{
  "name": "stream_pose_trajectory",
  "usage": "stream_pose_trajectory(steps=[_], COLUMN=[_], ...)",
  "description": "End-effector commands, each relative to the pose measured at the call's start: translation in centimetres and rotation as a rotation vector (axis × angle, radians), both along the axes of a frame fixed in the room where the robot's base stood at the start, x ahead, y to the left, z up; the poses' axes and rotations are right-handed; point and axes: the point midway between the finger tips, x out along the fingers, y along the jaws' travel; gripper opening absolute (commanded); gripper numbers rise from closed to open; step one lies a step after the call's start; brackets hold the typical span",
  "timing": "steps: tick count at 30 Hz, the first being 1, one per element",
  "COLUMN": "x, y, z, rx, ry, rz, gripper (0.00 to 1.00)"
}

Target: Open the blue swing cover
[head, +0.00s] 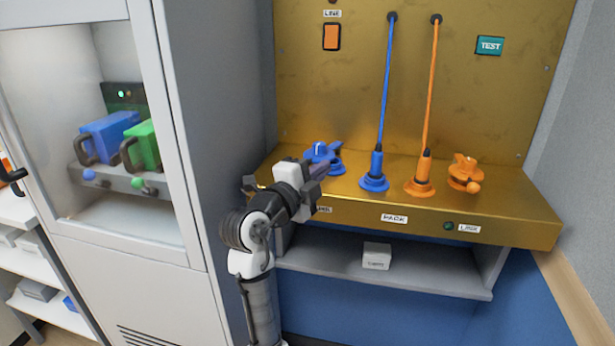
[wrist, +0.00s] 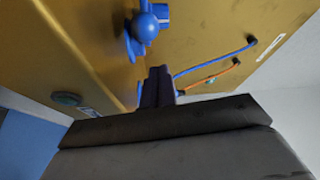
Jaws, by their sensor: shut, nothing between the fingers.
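The blue swing cover (head: 322,152) sits at the left of the brass-coloured bench top, partly hidden behind my gripper in the head view. In the wrist view the blue cover (wrist: 133,45) shows near the top, with a round blue knob (wrist: 146,27) facing the camera. I cannot tell how far the cover is swung. My gripper (head: 320,171) is in front of the cover, near the bench's front edge. Its dark fingers (wrist: 158,80) are shut and empty in the wrist view, pointing towards the cover, with a visible gap between them and the knob.
A blue plug (head: 374,176) and an orange plug (head: 421,178) stand right of the cover, with cables rising to the back panel. An orange cover (head: 465,172) is farther right. A grey cabinet (head: 215,120) stands close on the left. A shelf (head: 420,277) lies below the bench.

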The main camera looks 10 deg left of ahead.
Motion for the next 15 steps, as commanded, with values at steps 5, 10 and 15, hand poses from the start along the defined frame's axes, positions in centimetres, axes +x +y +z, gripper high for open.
stream_pose_trajectory(steps=[5,10,15], x=[-2.9,-5.9,-7.8], y=[1.3,3.1,4.1], z=[-0.4,-0.5,-0.5], rx=[0.001,0.001,0.001], ry=[-0.004,-0.002,-0.001], rz=[0.006,0.004,0.001], gripper=[0.0,0.0,0.0])
